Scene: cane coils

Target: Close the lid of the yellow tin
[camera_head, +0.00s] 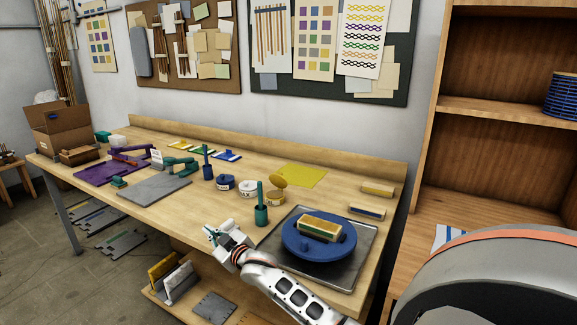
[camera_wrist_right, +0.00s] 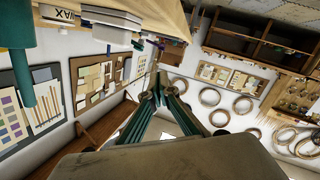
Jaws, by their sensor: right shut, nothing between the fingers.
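The yellow tin (camera_head: 276,198) stands on the workbench, right of the white WAX tin. Its round lid (camera_head: 278,181) is raised, tilted up at the back of the tin. My right gripper (camera_head: 211,234) is at the front edge of the bench, left of and nearer than the yellow tin and apart from it. Its fingers are shut with nothing between them. They also show in the wrist view (camera_wrist_right: 158,88), pointing past the bench toward the room. I cannot make out the yellow tin in the wrist view. My left gripper is in neither view.
A teal cup (camera_head: 261,215) with an upright handle stands just in front of the yellow tin. The white WAX tin (camera_head: 248,189) and a blue tin (camera_head: 224,182) stand to the left. A blue turntable (camera_head: 340,250) on a grey tray is at the right. A yellow sheet (camera_head: 300,175) lies behind.

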